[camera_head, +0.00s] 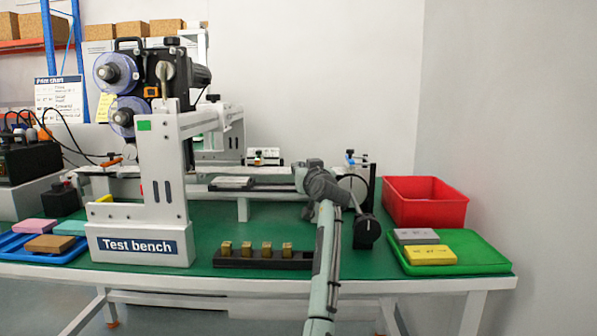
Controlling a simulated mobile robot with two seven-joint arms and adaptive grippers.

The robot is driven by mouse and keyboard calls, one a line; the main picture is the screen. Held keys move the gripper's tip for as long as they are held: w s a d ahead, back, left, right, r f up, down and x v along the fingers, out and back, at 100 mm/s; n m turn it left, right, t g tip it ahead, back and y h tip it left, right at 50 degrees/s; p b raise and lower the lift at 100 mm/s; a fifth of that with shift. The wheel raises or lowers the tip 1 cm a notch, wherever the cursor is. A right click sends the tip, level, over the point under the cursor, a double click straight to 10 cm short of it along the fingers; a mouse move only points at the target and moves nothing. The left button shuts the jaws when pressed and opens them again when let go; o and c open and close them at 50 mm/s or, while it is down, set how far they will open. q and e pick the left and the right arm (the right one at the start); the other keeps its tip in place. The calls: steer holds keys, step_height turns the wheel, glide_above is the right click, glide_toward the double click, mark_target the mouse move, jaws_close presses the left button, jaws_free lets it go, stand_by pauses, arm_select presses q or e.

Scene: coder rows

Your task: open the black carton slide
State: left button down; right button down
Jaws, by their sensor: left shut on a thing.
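My left arm rises from the bottom centre, and its grey wrist bends right at the machine's right end. My left gripper (354,206) is small and dark there, shut on a black part that I take for the black carton slide (367,231). This part has a round dark face and sits at the front right of the machine. The wrist and fingers hide much of the contact, and I cannot tell how far the slide is open. My right gripper is not in view.
The white test bench machine (163,180) with its film reels stands on the green table (215,212). A black rack (262,261) holds several small brass blocks. A red bin (425,205) and a green tray (474,260) with boxes are at the right. A blue tray (12,245) is at left.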

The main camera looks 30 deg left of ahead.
arm_select(q)
steer(key=shift+d, duration=0.1)
stand_by(0.3)
steer(key=c, duration=1.4)
jaws_free()
steer(key=v, duration=1.2)
steer(key=shift+s, duration=0.1)
